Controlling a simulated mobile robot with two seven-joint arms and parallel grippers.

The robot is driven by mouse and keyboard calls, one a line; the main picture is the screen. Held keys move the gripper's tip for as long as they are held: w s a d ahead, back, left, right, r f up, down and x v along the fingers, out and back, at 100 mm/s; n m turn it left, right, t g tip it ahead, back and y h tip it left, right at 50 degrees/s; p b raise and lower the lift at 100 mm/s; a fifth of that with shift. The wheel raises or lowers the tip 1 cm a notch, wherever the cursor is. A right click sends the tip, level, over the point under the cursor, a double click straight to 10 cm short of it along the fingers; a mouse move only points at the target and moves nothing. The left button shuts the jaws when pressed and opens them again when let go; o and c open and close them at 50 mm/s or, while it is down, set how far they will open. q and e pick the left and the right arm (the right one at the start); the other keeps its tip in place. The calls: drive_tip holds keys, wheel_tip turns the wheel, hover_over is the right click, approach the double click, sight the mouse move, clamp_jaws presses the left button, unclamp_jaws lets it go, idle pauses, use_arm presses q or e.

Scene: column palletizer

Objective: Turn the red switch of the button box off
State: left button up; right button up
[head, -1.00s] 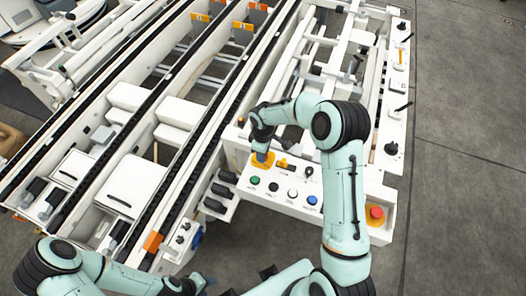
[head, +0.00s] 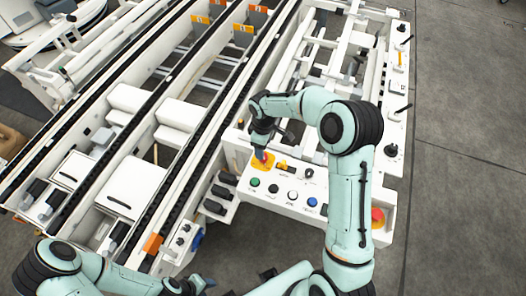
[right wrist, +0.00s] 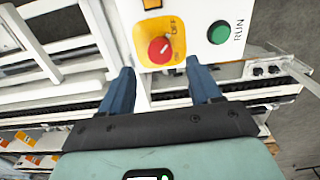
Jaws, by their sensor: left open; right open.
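The button box (head: 283,201) is a white panel near the middle of the head view. Its red switch (right wrist: 160,50) is a round knob on a yellow plate (right wrist: 146,38), with a small white mark on its upper right. Lettering beside it looks like OFF, partly unclear. My right gripper (right wrist: 160,67) is open, with its blue fingers spread to either side just below the knob in the right wrist view; contact cannot be told. In the head view the switch (head: 263,158) is partly hidden by this gripper. My left gripper (head: 204,283) is at the bottom edge, away from the box.
A green RUN button (right wrist: 219,32) sits beside the switch. Black, white and blue buttons (head: 312,202) follow along the panel. Conveyor rails (head: 150,107) lie left; open floor (head: 460,180) lies right.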

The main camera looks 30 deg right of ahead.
wheel_tip(320, 180, up, 8)
drive_tip(key=shift+f, duration=0.15)
idle(0.6)
